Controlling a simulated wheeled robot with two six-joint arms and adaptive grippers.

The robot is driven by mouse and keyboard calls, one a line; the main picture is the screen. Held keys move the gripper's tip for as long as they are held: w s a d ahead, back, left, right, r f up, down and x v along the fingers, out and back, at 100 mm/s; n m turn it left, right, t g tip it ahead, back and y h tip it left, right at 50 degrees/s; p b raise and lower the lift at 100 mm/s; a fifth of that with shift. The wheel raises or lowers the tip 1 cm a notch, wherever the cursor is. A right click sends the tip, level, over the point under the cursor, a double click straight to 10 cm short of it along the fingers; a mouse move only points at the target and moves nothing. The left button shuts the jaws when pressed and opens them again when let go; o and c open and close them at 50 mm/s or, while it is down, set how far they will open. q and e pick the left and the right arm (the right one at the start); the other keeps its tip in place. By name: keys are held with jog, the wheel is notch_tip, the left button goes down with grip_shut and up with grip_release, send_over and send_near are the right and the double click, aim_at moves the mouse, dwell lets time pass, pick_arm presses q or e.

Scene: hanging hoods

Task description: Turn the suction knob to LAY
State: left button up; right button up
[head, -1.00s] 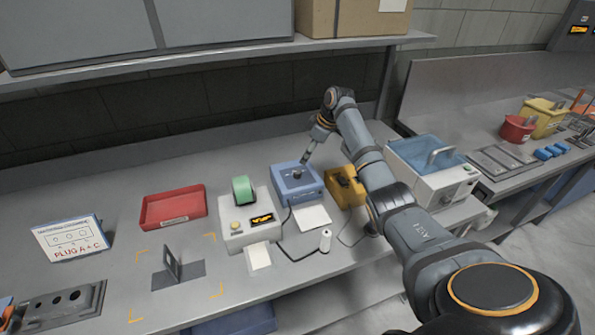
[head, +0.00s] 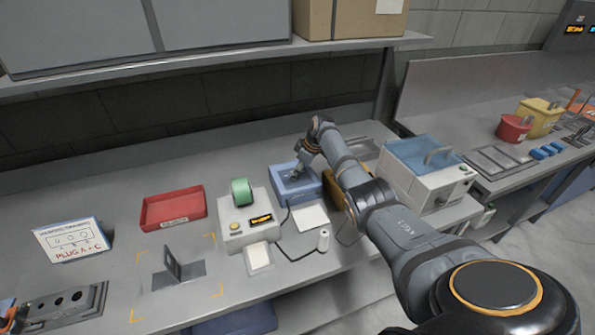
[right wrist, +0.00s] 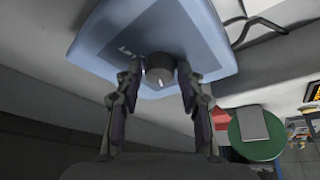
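The blue box (head: 296,186) with the suction knob stands on the bench in the head view. In the right wrist view the box (right wrist: 215,45) fills the top, and its round grey knob (right wrist: 159,68) has a white mark near the lower edge of its face. Part of a label shows beside the knob, but I cannot read it in full. My right gripper (right wrist: 158,78) has one finger on each side of the knob, with narrow gaps showing. In the head view the right gripper (head: 297,172) is over the box and hides the knob. My left gripper is not in view.
A white device with a green roll (head: 242,192) stands left of the box. A yellow device (head: 335,183) is partly behind my right arm. A blue-lidded machine (head: 428,172) stands to the right. A red tray (head: 173,208) lies further left. A shelf (head: 210,61) overhangs the back.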

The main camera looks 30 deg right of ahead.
grip_shut()
jog(key=shift+r+m+p, duration=0.2)
jog(key=shift+m+p, duration=0.2)
jog(key=shift+p, duration=0.3)
jog(key=m+h+p, duration=0.1)
jog(key=m+p, duration=0.2)
jog(key=p, duration=0.2)
jog(key=shift+a+r+m+t+h, duration=0.2)
jog(key=shift+m+t+h, duration=0.1)
jog(key=shift+m+h, duration=0.1)
jog(key=shift+f+m+p, duration=0.1)
jog(key=shift+m+p, duration=0.2)
jog(key=shift+m, duration=0.1)
jog(key=m+h+p, duration=0.1)
jog(key=m, duration=0.1)
jog(key=shift+a+f+m, duration=0.1)
jog(key=shift+m, duration=0.2)
jog(key=shift+f+m+h+p, duration=0.1)
jog(key=shift+m+h+p, duration=0.35)
jog(key=shift+m, duration=0.35)
jog(key=shift+a+m+h, duration=0.1)
jog(key=shift+m+h, duration=0.25)
jog(key=shift+m, duration=0.65)
